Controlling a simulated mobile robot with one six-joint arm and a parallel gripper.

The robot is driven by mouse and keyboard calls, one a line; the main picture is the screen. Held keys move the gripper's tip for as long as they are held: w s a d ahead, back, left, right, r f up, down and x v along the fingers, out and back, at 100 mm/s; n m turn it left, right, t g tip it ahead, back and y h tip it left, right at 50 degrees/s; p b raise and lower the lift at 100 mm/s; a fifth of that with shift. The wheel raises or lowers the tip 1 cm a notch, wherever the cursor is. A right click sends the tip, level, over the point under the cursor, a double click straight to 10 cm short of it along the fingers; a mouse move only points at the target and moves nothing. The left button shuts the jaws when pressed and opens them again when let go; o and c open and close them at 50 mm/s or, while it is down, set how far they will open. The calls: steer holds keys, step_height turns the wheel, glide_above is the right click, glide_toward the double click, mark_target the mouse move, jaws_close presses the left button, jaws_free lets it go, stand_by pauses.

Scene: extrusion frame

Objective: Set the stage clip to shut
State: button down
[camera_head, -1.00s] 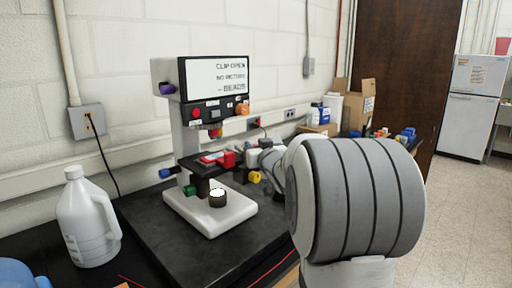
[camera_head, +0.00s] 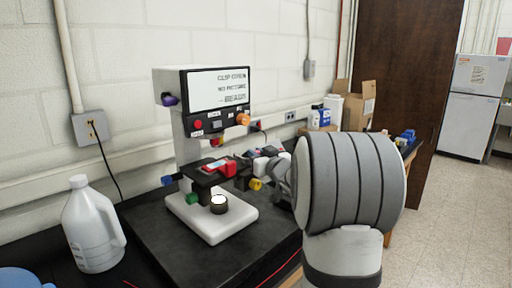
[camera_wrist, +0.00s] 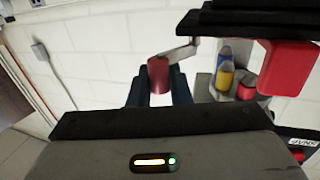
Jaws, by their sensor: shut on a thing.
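The microscope (camera_head: 190,120) stands on the black bench, its screen (camera_head: 218,90) reading what looks like "CLIP OPEN". Its dark stage (camera_head: 201,181) carries red parts (camera_head: 228,166) at the right. In the wrist view, a dull red cylinder (camera_wrist: 158,75) sits at the end of a thin metal arm (camera_wrist: 180,51), which looks like the stage clip's lever. My gripper (camera_wrist: 158,92) has its dark fingers on either side of this cylinder, shut on it. In the head view my gripper (camera_head: 263,164) is at the right of the stage, its fingertips hard to make out.
A white jug (camera_head: 93,225) stands to the left of the microscope. Yellow (camera_head: 255,184), green (camera_head: 192,199) and blue (camera_head: 168,180) knobs stick out near the stage. A wall outlet (camera_head: 92,127) is behind. Cardboard boxes (camera_head: 355,104) stand farther back.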

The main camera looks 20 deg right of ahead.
steer(key=y+p, duration=0.1)
steer(key=n+y+p, duration=0.1)
steer(key=p, duration=0.1)
steer(key=shift+w+d+r+n+y, duration=0.3)
steer(key=shift+w+d+r, duration=0.05)
steer(key=shift+r, duration=0.05)
steer(key=shift+w+a+f+n+g+y+p, duration=0.1)
steer(key=shift+w+n+g+y+p, duration=0.4)
steer(key=shift+n+g+y+p, duration=1.05)
steer(key=shift+w+d+f+n+g+y+p, duration=0.15)
steer(key=shift+w+n+g+y+p, duration=0.35)
steer(key=shift+n+g+y+p, duration=1.05)
steer(key=shift+w+a+f+n+g+y+p, duration=0.15)
steer(key=shift+w+n+g+y+p, duration=0.65)
steer(key=shift+y, duration=1.4)
steer(key=shift+s+n, duration=0.25)
steer(key=shift+n, duration=0.15)
steer(key=c, duration=1.4)
jaws_free()
